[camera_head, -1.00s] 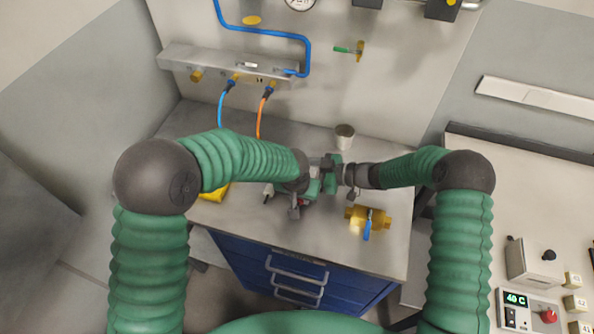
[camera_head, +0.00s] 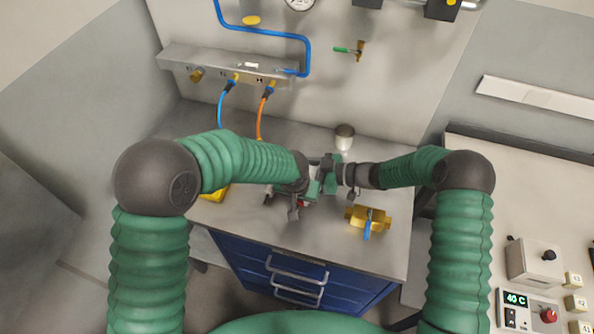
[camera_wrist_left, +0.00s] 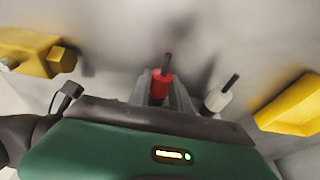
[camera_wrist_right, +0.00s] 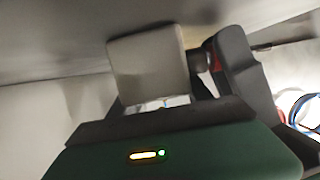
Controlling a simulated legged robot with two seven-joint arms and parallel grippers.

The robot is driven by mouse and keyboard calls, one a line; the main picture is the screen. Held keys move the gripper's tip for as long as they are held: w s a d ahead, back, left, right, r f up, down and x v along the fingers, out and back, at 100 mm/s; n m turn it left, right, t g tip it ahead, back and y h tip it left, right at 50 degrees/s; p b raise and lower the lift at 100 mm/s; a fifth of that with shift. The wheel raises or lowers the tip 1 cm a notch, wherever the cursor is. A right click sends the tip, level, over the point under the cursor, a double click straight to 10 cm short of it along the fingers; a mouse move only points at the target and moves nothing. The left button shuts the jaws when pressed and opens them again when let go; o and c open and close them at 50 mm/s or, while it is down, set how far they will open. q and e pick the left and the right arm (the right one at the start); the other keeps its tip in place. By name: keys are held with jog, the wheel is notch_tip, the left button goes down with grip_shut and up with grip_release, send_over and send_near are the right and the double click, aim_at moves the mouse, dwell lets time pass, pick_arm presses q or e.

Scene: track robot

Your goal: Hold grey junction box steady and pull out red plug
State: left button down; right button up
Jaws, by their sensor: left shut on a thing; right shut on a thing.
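The grey junction box (camera_wrist_right: 148,65) is in front of my right gripper (camera_wrist_right: 160,100) in the right wrist view, and the jaws are shut on it. The red plug (camera_wrist_left: 160,85), with a dark cable stub, sits between the grey fingers of my left gripper (camera_wrist_left: 162,95); they are shut on it. A bit of red (camera_head: 304,203) shows below the grippers in the head view. A white plug (camera_wrist_left: 218,99) is beside the red one in the left wrist view. In the head view the arms mostly hide the box, and whether the plug is still seated cannot be told.
A brass valve with a blue handle (camera_head: 368,218) lies on the bench right of the grippers. A cup (camera_head: 344,136) stands behind, and a yellow object (camera_head: 215,193) lies left. Blue and orange hoses (camera_head: 260,117) hang from the wall manifold.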

pick_arm(q)
jog(key=shift+s, duration=0.1)
jog(key=shift+s+a, duration=0.35)
jog(key=shift+s, duration=0.55)
jog(key=shift+s+a, duration=0.3)
jog(key=shift+s, duration=0.6)
jog(key=shift+r, duration=0.1)
jog(key=shift+r, duration=3.95)
pick_arm(e)
jog(key=o, duration=1.6)
